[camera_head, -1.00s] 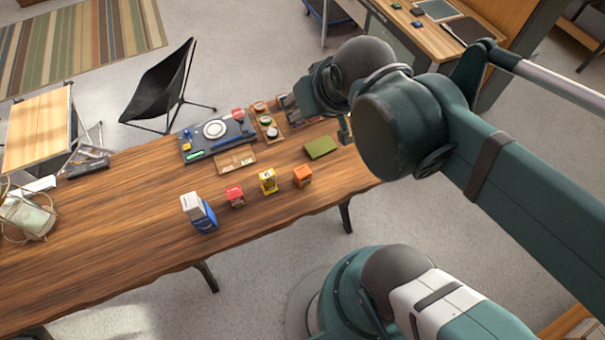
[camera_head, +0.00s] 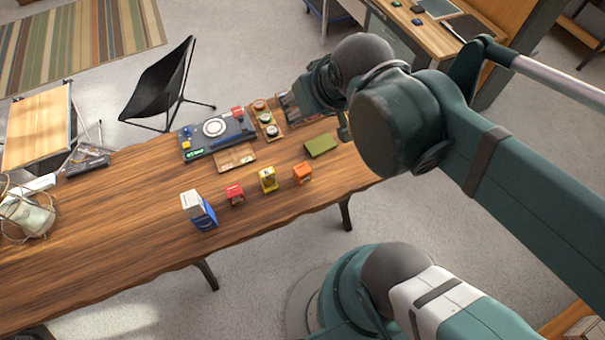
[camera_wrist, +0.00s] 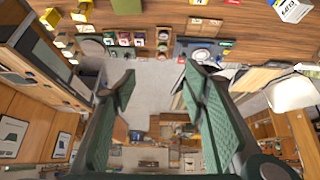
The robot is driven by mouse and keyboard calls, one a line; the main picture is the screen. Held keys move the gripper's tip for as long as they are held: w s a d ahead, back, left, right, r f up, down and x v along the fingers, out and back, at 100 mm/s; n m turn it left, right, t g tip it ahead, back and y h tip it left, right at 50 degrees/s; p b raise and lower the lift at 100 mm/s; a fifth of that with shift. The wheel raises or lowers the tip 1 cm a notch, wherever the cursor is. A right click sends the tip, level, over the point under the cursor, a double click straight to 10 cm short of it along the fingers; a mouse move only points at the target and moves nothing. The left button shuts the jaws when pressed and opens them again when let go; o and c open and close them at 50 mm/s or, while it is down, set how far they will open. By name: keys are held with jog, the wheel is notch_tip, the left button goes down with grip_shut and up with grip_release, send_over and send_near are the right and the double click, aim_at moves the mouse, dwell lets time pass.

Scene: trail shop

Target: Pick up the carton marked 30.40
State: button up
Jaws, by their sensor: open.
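Four small cartons stand in a row on the wooden table: a blue-and-white one (camera_head: 199,211), a red one (camera_head: 235,195), a yellow one (camera_head: 268,180) and an orange one (camera_head: 302,173). I cannot read 30.40 on any of them. In the wrist view, the white face of a carton (camera_wrist: 291,9) with dark print, not clearly legible, shows at the top right; the yellow carton (camera_wrist: 82,11) and orange carton (camera_wrist: 50,17) are at the top left. My gripper (camera_wrist: 160,84) is open and empty, apart from the cartons; in the head view my arm mostly hides it.
A dark tray with a scale (camera_head: 216,128), a wooden tray of small round tins (camera_head: 267,121) and a green box (camera_head: 320,145) lie behind the cartons. The wooden table (camera_head: 110,240) is bare left of the cartons.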

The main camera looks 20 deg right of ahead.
jog(key=w+a+f+n+g+h+b, duration=0.1)
jog(key=w+f+n+g+b, duration=0.15)
jog(key=f+n, duration=0.4)
jog(key=w+f+n+g+h+b, duration=0.1)
jog(key=f+n+b, duration=0.25)
jog(key=f, duration=0.55)
jog(key=n+g+h+b, duration=0.2)
jog(key=n+g+b, duration=0.1)
jog(key=n+b, duration=0.4)
send_over(299, 170)
jog(key=a+p, duration=0.2)
notch_tip(299, 170, down, 14)
jog(key=n, duration=0.1)
jog(key=shift+s+d+f+n+b, duration=0.15)
jog(key=shift+f+n+b, duration=0.35)
jog(key=shift+f, duration=0.45)
jog(key=shift+h, duration=0.3)
jog(key=shift+b+x, duration=0.35)
jog(key=shift+x, duration=0.95)
jog(key=shift+b+x, duration=0.85)
jog(key=shift+x, duration=1.75)
